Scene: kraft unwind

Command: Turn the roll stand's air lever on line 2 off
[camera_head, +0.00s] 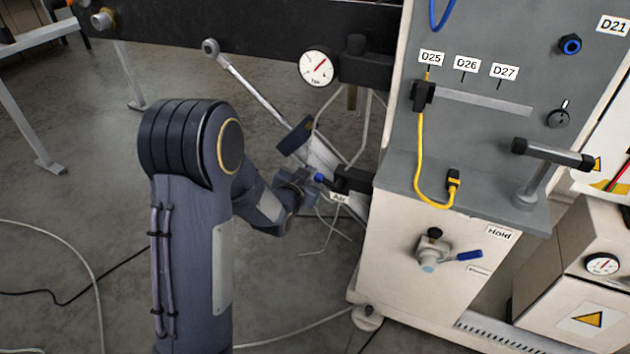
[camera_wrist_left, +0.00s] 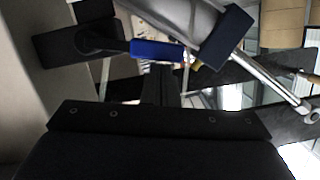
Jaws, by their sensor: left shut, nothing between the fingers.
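The air lever (camera_head: 319,178) has a blue handle on a black valve body (camera_head: 354,181) at the left side of the grey-topped cabinet, with an "Air" label (camera_head: 338,197) below it. My left gripper (camera_head: 305,181) is just left of the blue handle, its fingers shut and empty. In the left wrist view the blue handle (camera_wrist_left: 157,50) lies crosswise just beyond the tips of my left gripper (camera_wrist_left: 160,75). I cannot tell whether they touch. The black valve body (camera_wrist_left: 72,36) is at its left there. My right gripper is out of view.
A second valve with a blue lever (camera_head: 468,255), labelled "Hold", is on the cabinet front (camera_head: 400,270). A silver cylinder rod (camera_head: 250,90) slants down behind my gripper. A gauge (camera_head: 316,67) hangs above. Thin hoses and cables lie on the floor (camera_head: 90,190).

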